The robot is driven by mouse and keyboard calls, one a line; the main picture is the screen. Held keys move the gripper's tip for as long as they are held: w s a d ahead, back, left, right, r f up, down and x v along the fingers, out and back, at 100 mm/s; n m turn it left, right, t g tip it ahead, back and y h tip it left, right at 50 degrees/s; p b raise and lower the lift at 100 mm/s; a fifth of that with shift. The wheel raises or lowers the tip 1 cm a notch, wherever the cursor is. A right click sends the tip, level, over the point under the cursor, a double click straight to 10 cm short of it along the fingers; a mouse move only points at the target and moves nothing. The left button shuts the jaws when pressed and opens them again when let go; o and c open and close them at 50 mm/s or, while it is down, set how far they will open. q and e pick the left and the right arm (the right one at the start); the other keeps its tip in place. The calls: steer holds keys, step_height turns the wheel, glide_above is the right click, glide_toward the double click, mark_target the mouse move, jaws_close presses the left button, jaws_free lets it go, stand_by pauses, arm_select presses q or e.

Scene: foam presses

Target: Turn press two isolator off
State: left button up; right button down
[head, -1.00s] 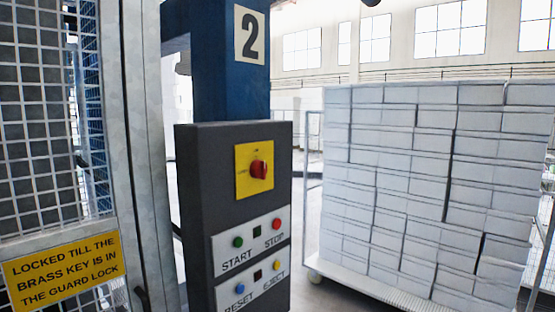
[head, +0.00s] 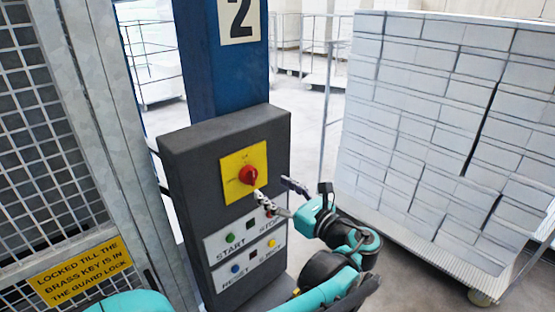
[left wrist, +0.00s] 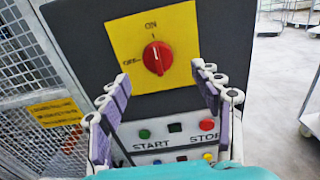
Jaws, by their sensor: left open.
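The press two isolator is a red rotary knob (head: 249,175) on a yellow plate (head: 233,163), on a dark grey control box under a "2" sign (head: 239,20). In the left wrist view the knob (left wrist: 157,58) has ON above it and OFF to its left. Its grip stands roughly upright, with a pale mark at the top towards ON. My left gripper (head: 277,191) is open, in front of the box just below and right of the knob. In the left wrist view its fingers (left wrist: 160,80) spread either side below the knob, apparently not touching it. My right gripper is not in view.
Below the isolator are the START (head: 230,239) and STOP buttons, partly behind my gripper, and RESET (head: 235,269) and EJECT buttons. A mesh guard with a yellow sign (head: 80,272) stands at left. A trolley of white blocks (head: 430,130) stands at right.

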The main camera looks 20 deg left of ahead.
mark_target(254, 177)
arm_select(q)
steer(key=p+x, duration=0.1)
steer(key=x, duration=0.6)
steer(key=shift+s+a, duration=0.1)
steer(key=shift+a, duration=0.4)
steer(key=c, duration=1.2)
